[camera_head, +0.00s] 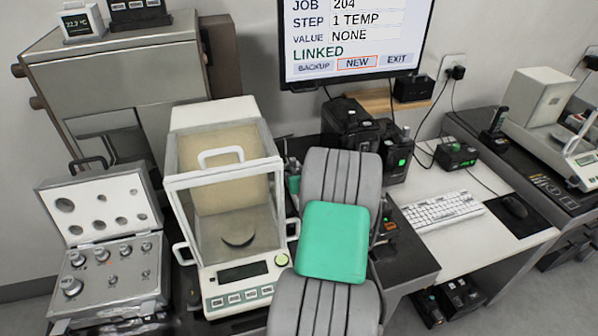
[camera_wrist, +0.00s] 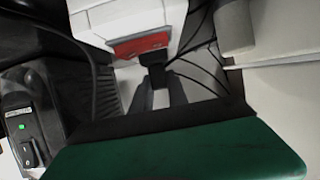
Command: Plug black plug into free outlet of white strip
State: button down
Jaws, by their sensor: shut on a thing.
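In the wrist view my gripper (camera_wrist: 160,88) is shut on a small black plug (camera_wrist: 157,73), which sits between the two grey fingertips. Just beyond it is a white block with a red face (camera_wrist: 140,46). The plug appears close to the lower edge of that face, but I cannot tell whether they touch. I cannot tell whether this white block is the strip, and no free outlet can be made out. In the head view my grey and green arm hides the gripper and plug.
A glass-fronted balance (camera_head: 238,272) stands left of my arm, with an open weight case (camera_head: 105,262) beyond it. Black devices (camera_head: 350,125) stand behind my arm. A keyboard (camera_head: 441,210) lies to the right. Thin black cables (camera_wrist: 200,80) run beside the plug.

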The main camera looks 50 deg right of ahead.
jog(key=shift+f, duration=0.2)
jog(key=c, duration=1.2)
grip_release()
